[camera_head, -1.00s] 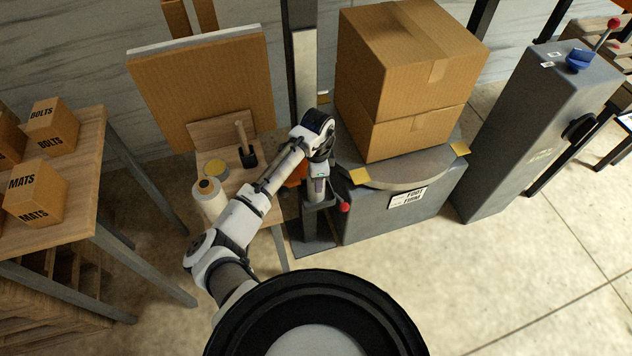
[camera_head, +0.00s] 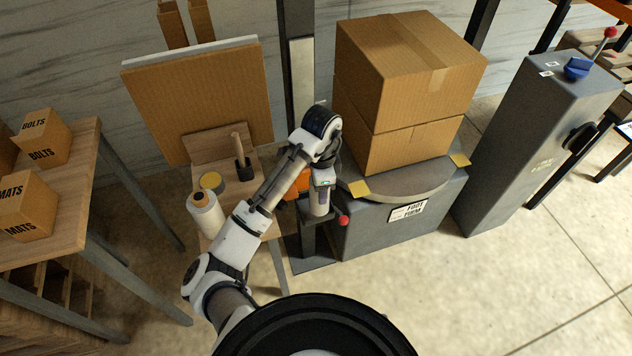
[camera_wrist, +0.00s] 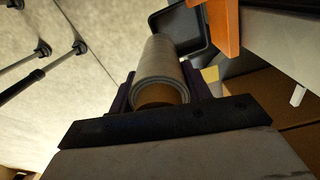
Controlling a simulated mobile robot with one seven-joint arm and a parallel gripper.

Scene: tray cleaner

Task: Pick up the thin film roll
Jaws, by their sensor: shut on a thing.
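The thin film roll (camera_wrist: 158,62) is a pale grey cylinder with a brown core, held between the two dark fingers of my gripper (camera_wrist: 160,95) in the wrist view. Its cored end faces the wrist camera and its length points away. In the head view my gripper (camera_head: 321,184) is beside the grey turntable machine, and the pale roll (camera_head: 318,204) hangs below it. An orange part (camera_wrist: 225,25) is close to the roll's right in the wrist view; in the head view it is partly hidden behind my arm.
A wooden table (camera_head: 240,192) holds a thicker white roll (camera_head: 207,213), a yellow tape roll (camera_head: 212,182) and a black-based wooden-handled tool (camera_head: 241,158). Stacked cartons (camera_head: 405,90) stand on the turntable (camera_head: 405,180). A red knob (camera_head: 343,220) is close to my gripper.

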